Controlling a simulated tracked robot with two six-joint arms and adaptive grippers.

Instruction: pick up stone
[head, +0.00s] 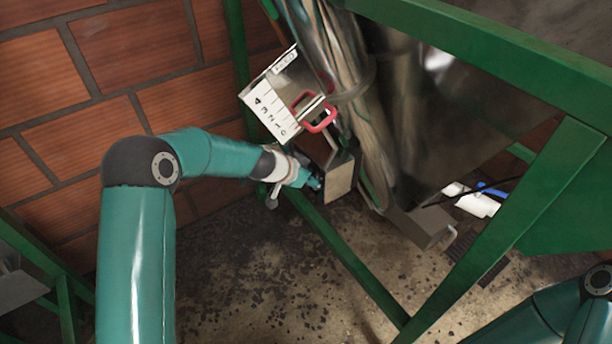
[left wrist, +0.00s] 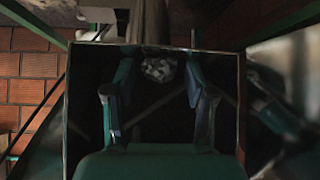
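A grey, faceted stone (left wrist: 159,70) shows in the left wrist view, inside a dark metal box (left wrist: 215,49). My left gripper (left wrist: 160,68) is open, with one finger on each side of the stone. Gaps show between the stone and both fingers. In the head view, my left gripper (head: 314,183) reaches to the metal box (head: 340,178) below the chute, and its fingertips are partly hidden. The stone cannot be seen in the head view. My right arm shows at the lower right, but its gripper is out of the picture.
A white numbered scale plate (head: 268,112) with a red handle (head: 321,125) is just above my left gripper. A shiny metal pipe (head: 350,90) stands beside it. Green frame bars (head: 345,255) cross below and to the right. A brick wall (head: 60,120) is behind.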

